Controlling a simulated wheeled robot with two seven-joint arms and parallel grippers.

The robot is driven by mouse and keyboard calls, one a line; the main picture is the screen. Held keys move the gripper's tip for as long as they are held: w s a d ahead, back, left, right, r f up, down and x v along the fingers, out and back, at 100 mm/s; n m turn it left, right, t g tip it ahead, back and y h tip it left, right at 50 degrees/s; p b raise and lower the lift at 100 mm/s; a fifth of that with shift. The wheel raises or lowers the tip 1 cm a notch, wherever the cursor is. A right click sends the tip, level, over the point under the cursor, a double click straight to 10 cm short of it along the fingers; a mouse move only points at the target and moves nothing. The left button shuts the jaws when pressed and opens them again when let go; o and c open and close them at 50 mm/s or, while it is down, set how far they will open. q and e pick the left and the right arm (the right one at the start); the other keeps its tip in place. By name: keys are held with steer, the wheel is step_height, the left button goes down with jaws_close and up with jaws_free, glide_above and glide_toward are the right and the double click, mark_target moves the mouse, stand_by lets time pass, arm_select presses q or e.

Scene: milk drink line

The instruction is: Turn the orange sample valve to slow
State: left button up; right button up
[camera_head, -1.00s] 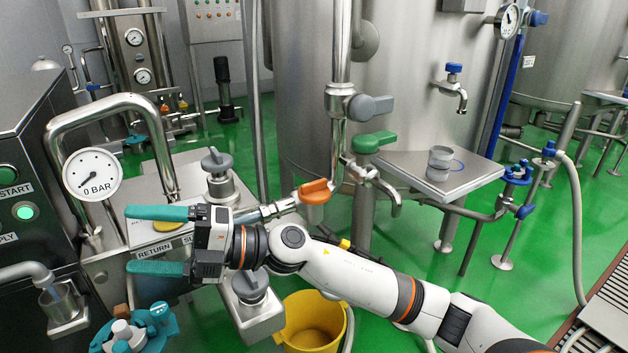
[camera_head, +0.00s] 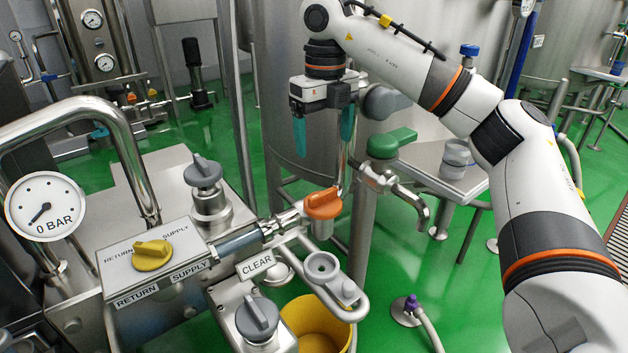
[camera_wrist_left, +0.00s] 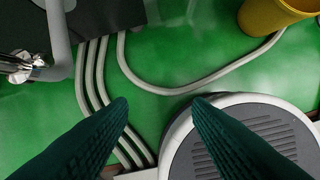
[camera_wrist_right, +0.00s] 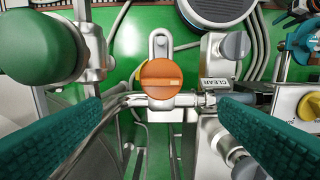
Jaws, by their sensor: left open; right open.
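The orange sample valve (camera_head: 323,204) sits on the pipe fitting right of the CLEAR label, with its handle seen from the side. In the right wrist view the orange valve (camera_wrist_right: 161,79) lies between and beyond the two fingers, its round knob facing the camera. My right gripper (camera_head: 324,136) points down above the orange valve, open and empty, its teal fingers apart and not touching it. My left gripper (camera_wrist_left: 163,105) is open and empty over the green floor; it is outside the head view. No slow mark can be read near the valve.
A green handle (camera_head: 391,143) stands close right of the orange valve. A yellow knob (camera_head: 152,255), grey knobs (camera_head: 257,318) and a pressure gauge (camera_head: 45,206) reading about 0 bar lie left and in front. A yellow bucket (camera_head: 315,322) stands below. Steel pipes crowd the area.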

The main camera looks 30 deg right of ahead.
mark_target(323, 193)
steer(key=f+b, duration=0.1)
steer(key=f, duration=0.2)
steer(key=shift+s, duration=0.2)
step_height(323, 193, down, 4)
steer(key=shift+r+b, duration=0.2)
steer(key=shift+b, duration=0.65)
step_height(323, 193, down, 4)
steer(key=shift+r+b, duration=0.1)
steer(key=shift+b, duration=0.2)
arm_select(q)
steer(key=shift+s+v, duration=0.2)
steer(key=shift+v, duration=2.3)
arm_select(e)
steer(key=shift+a+f, duration=0.1)
steer(key=shift+f, duration=0.6)
arm_select(q)
steer(key=shift+a, duration=0.1)
arm_select(e)
steer(key=shift+c, duration=0.4)
steer(key=c, duration=0.9)
